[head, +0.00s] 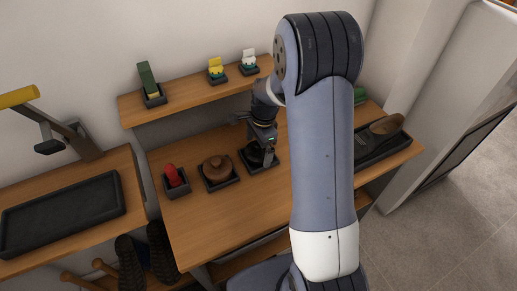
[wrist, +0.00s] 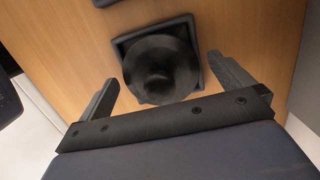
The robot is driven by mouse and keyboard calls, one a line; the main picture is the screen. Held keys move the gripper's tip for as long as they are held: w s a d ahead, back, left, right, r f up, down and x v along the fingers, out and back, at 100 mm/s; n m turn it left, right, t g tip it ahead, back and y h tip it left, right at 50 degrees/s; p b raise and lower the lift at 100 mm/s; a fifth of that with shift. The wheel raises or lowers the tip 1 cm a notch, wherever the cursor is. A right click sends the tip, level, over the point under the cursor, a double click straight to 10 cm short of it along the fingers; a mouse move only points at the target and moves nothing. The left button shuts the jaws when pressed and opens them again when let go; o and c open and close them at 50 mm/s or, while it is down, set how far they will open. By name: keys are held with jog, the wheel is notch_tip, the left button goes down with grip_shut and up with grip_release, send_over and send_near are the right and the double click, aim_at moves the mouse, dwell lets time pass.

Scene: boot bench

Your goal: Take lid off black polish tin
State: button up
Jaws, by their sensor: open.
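The black polish tin (wrist: 158,70) is a round dark thing with a knob-like middle, sitting in a square black tray (wrist: 122,41) on the wooden bench. Its lid looks to be on, though dark tones make the lid and tin hard to tell apart. My gripper (wrist: 161,80) is open, with one finger on each side of the tin in the wrist view. I see gaps between the fingers and the tin. In the head view my gripper (head: 261,146) is over the tin's tray (head: 268,168) and hides most of the tin.
A brown round tin (head: 217,168) in a tray and a red item (head: 173,175) in a tray stand to the left. A shelf (head: 190,101) behind holds small green, yellow and white items. A brown brush (head: 387,124) lies in a black tray at right.

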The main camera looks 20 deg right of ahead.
jog(key=shift+c, duration=0.2)
jog(key=c, duration=0.9)
jog(key=shift+o, duration=0.2)
